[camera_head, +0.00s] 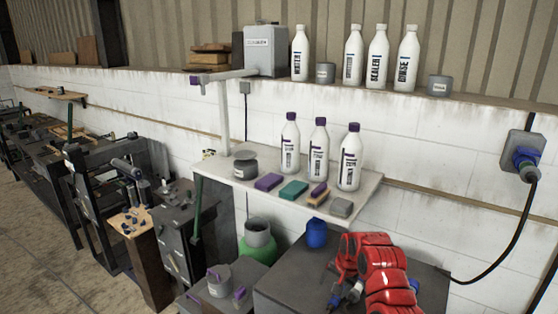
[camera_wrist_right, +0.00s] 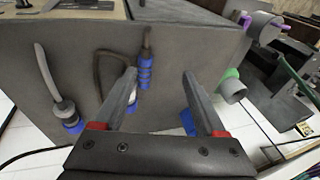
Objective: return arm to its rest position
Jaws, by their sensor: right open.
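My right arm (camera_head: 385,272), red, comes in at the lower right of the head view, over the dark grey box. Its gripper (camera_wrist_right: 159,76) shows in the wrist view with two grey fingers spread apart and nothing between them. Beyond the fingers is a grey panel (camera_wrist_right: 75,50) with blue-collared fittings. A ribbed blue fitting (camera_wrist_right: 146,72) appears between the fingers, and I cannot tell how far off it is. A hose fitting with a blue collar (camera_wrist_right: 66,112) is to the left. My left gripper is out of view.
A white shelf (camera_head: 375,185) holds white bottles (camera_head: 319,150) and coloured blocks (camera_head: 293,190). A black cable (camera_head: 515,245) hangs from a wall socket (camera_head: 522,152) at right. Workbenches (camera_head: 40,160) line the left.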

